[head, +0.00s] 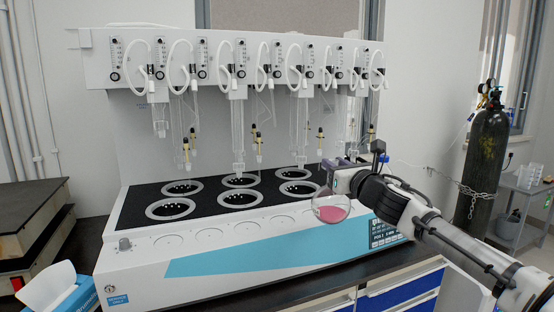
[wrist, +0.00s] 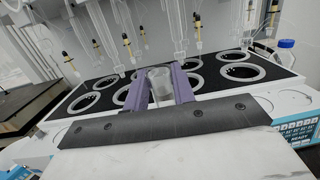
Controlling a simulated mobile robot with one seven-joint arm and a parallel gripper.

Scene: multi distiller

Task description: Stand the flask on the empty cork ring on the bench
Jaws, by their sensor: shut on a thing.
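The flask (head: 331,208) is round and clear with pink liquid in its bulb. In the head view it hangs roughly upright in front of the distiller's right front, seemingly clear of any support. In the wrist view the clear neck (wrist: 160,86) shows between the two purple fingers of my gripper (wrist: 158,78); the bulb is hidden there. I cannot make out a cork ring in either view. The bench (head: 365,277) shows as a dark strip in front of the distiller.
The white distiller (head: 230,262) fills the middle, with ringed wells (head: 173,209) in its black top and glassware (head: 238,130) hanging above. A tissue box (head: 72,290) stands at front left, dark-topped boxes (head: 35,215) behind it. A blue-capped bottle (wrist: 287,51) is at right.

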